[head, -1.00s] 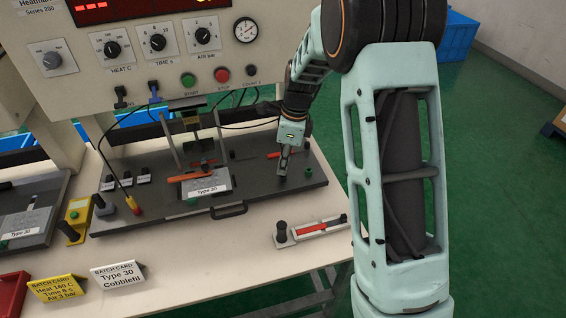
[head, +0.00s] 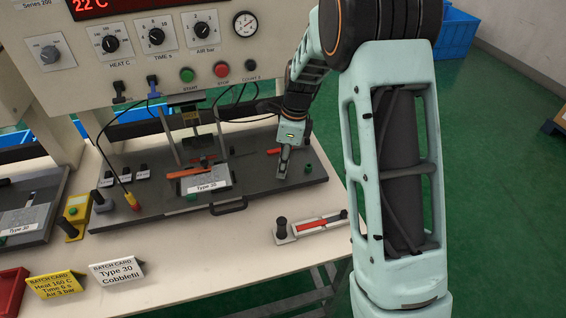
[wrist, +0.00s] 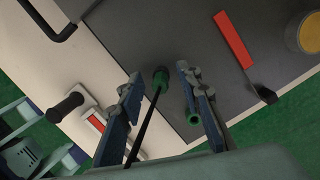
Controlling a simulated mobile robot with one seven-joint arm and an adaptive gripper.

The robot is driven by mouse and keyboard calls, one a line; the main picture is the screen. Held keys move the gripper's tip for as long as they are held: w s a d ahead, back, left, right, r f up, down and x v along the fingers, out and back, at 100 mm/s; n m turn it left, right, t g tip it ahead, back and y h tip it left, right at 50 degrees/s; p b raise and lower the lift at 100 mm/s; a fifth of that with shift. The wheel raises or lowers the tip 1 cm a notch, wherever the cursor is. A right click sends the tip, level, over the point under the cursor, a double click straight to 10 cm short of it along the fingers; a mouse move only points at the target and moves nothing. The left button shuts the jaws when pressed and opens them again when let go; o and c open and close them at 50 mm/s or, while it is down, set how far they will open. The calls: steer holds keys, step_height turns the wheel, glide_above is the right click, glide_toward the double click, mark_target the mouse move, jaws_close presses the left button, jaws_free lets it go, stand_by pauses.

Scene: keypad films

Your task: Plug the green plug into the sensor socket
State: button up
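In the wrist view my gripper (wrist: 158,80) is open, with one finger on each side of a green plug (wrist: 160,76) and a gap on both sides. A black cable or stalk runs from the plug toward the camera. In the head view my gripper (head: 283,168) points down over the right end of the dark plate and hides the plug. A second green piece (wrist: 193,119) shows beside the right finger; it seems to be the green knob at the plate's right end (head: 307,169). Small black blocks (head: 127,175) with unreadable labels sit at the plate's left; I cannot tell which is the sensor socket.
A red-barred fixture with a black knob (head: 282,229) stands on the table near the front edge. The machine panel (head: 170,70) rises behind. A red-yellow plug (head: 133,203) lies left.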

step_height(320, 180, up, 12)
steer(key=d, duration=0.1)
steer(key=shift+s+d, duration=0.15)
steer(key=shift+d, duration=0.2)
stand_by(0.4)
